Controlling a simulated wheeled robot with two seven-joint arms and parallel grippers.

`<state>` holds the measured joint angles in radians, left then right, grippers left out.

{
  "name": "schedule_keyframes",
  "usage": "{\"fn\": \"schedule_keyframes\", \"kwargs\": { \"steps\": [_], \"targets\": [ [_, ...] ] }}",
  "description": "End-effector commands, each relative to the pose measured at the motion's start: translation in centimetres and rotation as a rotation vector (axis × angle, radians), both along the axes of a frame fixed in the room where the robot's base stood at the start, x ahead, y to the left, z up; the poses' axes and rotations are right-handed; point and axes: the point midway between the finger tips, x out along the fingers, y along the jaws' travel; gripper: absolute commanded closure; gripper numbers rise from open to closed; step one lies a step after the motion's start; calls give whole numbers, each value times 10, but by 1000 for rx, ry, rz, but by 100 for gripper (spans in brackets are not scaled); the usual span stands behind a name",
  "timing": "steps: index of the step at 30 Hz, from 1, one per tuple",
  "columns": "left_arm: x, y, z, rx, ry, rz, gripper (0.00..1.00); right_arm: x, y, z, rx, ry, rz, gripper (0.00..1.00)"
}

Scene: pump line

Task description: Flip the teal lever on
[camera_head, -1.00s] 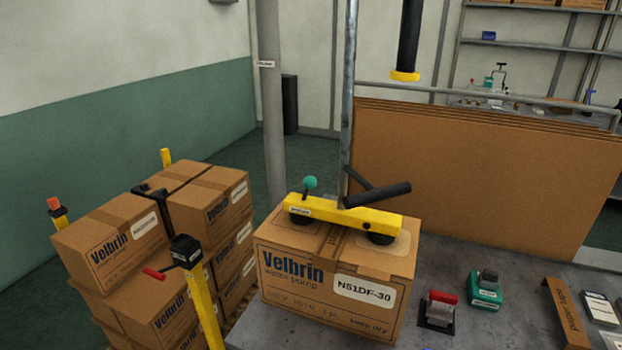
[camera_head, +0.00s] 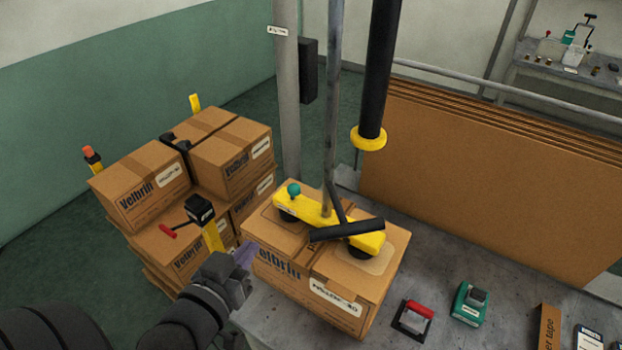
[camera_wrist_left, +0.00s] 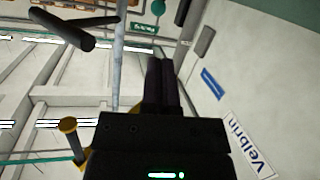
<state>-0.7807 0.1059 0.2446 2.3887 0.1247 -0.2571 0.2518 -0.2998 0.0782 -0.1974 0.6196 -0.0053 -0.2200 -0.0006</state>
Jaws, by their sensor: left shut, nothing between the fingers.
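The teal lever shows as a round teal knob (camera_head: 294,189) on the left end of a yellow suction lifter bar (camera_head: 318,216). In the left wrist view the teal knob (camera_wrist_left: 158,7) is at the top edge, beside a green label. The lifter rests on a cardboard pump box (camera_head: 290,272) and has a black handle (camera_head: 347,231). My left gripper (camera_head: 246,254) is by the box's left side, lower than the knob and apart from it. Its dark fingers (camera_wrist_left: 161,85) are together and empty in the wrist view. My right gripper is out of view.
Stacked boxes (camera_head: 140,200) stand left, with a yellow post and red-handled black head (camera_head: 199,208) near my arm. A grey pole (camera_head: 333,100) rises from the lifter; a black tube (camera_head: 380,70) hangs close by. A red-handled tool (camera_head: 413,318) and teal device (camera_head: 469,303) lie right.

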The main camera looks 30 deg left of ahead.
Motion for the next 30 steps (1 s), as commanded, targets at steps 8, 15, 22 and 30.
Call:
{"fn": "schedule_keyframes", "kwargs": {
  "steps": [8, 15, 22, 30],
  "targets": [
    [0, 0, 6, 1, -13, -1, 100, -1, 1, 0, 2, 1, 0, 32],
    [17, 1, 3, 0, -15, -2, 100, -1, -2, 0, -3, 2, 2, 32],
    [66, 7, -7, 1, -16, -2, 100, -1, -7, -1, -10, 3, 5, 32],
    [118, 13, -18, 1, -13, -1, 100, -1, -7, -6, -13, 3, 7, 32]
  ]
}}
